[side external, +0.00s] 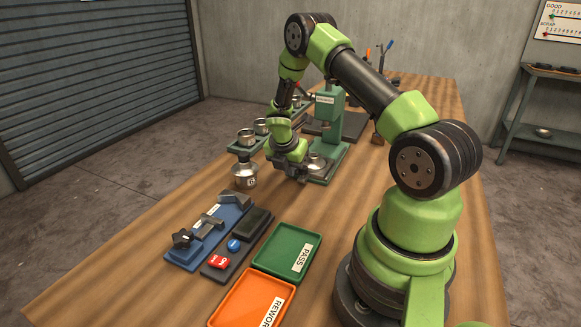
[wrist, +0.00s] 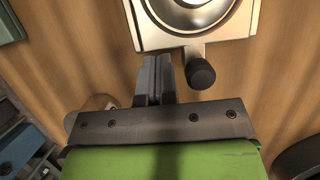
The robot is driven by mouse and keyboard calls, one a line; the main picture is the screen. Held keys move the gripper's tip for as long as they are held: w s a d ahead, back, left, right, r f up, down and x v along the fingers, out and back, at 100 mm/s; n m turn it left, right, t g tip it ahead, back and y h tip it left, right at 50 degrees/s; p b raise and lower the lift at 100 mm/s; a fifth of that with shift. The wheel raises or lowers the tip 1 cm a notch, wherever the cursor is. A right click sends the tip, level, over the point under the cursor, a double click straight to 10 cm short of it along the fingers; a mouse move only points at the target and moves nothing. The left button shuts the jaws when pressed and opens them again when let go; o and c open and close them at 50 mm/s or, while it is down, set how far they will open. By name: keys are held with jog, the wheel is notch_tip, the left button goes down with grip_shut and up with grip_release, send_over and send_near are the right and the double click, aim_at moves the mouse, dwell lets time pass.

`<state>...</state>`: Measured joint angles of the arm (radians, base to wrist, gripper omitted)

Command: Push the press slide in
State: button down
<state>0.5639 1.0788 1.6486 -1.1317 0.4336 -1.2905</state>
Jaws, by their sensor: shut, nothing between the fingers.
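The green press (side external: 327,118) stands on the bench beyond my gripper. Its slide is a pale metal plate (wrist: 150,35) carrying a metal bowl (wrist: 195,10); a black knob (wrist: 201,75) sticks out of its near edge. In the side view the bowl on the slide (side external: 316,163) is partly hidden by my gripper. My gripper (wrist: 154,62) is shut and empty, its fingertips at the near edge of the plate, left of the knob. I cannot tell whether they touch it. In the side view my gripper (side external: 300,178) is low in front of the press.
A silver canister (side external: 245,177) stands left of my gripper, near the green rack of cups (side external: 246,141). A blue fixture (side external: 208,232), switch box (side external: 222,262), green PASS tray (side external: 287,250) and orange REWORK tray (side external: 250,300) lie nearer on the bench.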

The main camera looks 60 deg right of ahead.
jog(key=shift+d, duration=0.1)
jog(key=shift+d, duration=1.7)
jog(key=shift+a, duration=0.1)
